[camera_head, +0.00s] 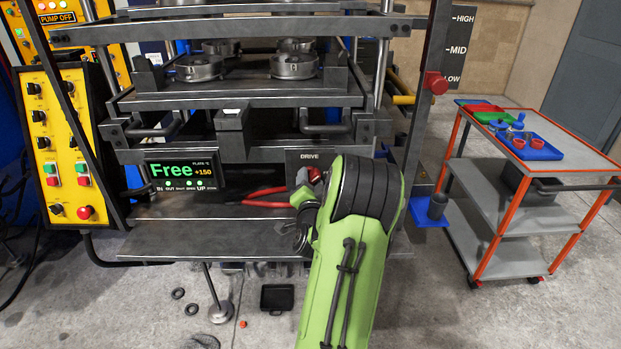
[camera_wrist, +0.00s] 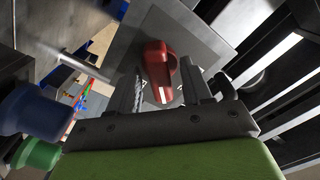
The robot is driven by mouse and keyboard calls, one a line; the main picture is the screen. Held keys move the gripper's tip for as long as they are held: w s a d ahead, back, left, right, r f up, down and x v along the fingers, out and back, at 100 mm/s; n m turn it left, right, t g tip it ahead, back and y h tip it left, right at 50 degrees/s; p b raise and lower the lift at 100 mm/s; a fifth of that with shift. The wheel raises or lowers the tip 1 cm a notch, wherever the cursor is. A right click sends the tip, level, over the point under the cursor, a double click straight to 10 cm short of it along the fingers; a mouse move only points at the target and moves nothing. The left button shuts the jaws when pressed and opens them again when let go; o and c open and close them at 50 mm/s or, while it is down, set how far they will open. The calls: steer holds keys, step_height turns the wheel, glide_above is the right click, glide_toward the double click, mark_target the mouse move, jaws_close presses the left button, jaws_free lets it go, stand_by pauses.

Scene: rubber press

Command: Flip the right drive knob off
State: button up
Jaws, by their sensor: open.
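The red drive knob (camera_wrist: 158,62) sits on a grey metal plate (camera_wrist: 190,35) in the wrist view, with a white mark at its near end. My gripper (camera_wrist: 162,88) is open, with one finger on each side of the knob's near end. I cannot tell whether either finger touches it. In the head view the panel labelled DRIVE (camera_head: 310,155) is on the press front, right of centre. A bit of red shows there beside my green arm, which hides most of the knob and my fingertips.
Blue (camera_wrist: 35,108) and green (camera_wrist: 38,154) round parts stand close at the left in the wrist view. Red-handled pliers (camera_head: 262,193) lie on the press shelf. A display (camera_head: 182,171) reads Free. A trolley (camera_head: 540,150) stands at the right.

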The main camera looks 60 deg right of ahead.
steer(key=shift+c, duration=0.2)
jaws_close()
steer(key=shift+n+b, duration=0.35)
steer(key=shift+n, duration=0.05)
steer(key=n+b, duration=0.8)
steer(key=b, duration=0.3)
steer(key=shift+o, duration=0.2)
jaws_free()
